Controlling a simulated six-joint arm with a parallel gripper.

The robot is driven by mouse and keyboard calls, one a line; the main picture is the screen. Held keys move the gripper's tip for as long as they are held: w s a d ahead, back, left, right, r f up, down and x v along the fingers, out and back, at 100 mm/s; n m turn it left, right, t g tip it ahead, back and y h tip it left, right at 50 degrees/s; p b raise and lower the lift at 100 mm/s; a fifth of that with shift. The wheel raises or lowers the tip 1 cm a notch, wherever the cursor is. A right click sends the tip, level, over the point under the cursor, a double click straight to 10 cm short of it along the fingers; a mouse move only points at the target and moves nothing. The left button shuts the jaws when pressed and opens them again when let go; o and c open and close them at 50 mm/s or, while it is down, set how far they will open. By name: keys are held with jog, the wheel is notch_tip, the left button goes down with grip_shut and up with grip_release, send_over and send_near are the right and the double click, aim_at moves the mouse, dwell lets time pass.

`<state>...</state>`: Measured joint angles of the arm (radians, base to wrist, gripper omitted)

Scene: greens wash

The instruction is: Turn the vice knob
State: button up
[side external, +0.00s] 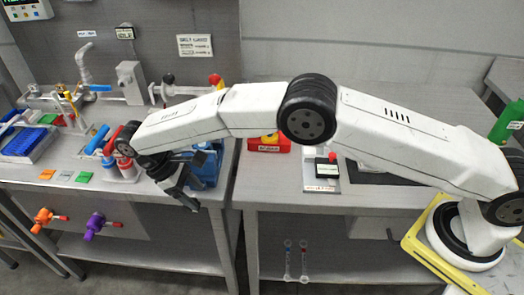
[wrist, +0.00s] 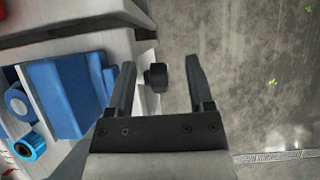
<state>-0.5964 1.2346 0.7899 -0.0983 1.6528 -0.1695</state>
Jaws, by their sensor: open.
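A blue vice (wrist: 68,95) stands at the front edge of the bench, at the left in the wrist view. In the side view its blue body (side external: 207,165) is partly hidden behind my gripper (side external: 192,186). A black knob (wrist: 156,77) sticks out past the bench edge in the wrist view. My open gripper (wrist: 160,66) has one finger on each side of the knob, with visible gaps on both sides. The knob is nearer the left finger. The side view does not show the knob clearly.
Orange (side external: 44,216) and purple (side external: 95,224) valves hang below the bench front at left. A red box (side external: 268,144) sits on the right-hand bench. Open floor (wrist: 265,60) lies right of the bench edge.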

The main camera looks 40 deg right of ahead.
jog(key=s+d+r, duration=0.5)
jog(key=s+r, duration=0.2)
jog(key=s, duration=0.3)
jog(key=shift+s+d, duration=0.15)
dwell(0.8)
jog(key=w+a+f+t+y, duration=0.1)
jog(key=w+a, duration=0.1)
jog(key=w, duration=0.2)
jog(key=w+a+f+t+y, duration=0.1)
jog(key=w+a+t+y, duration=0.1)
jog(key=w, duration=0.2)
jog(key=w+a+f+t+y, duration=0.1)
jog(key=w+a+f, duration=0.1)
jog(key=w, duration=0.2)
jog(key=shift+f, duration=3.95)
grip_shut()
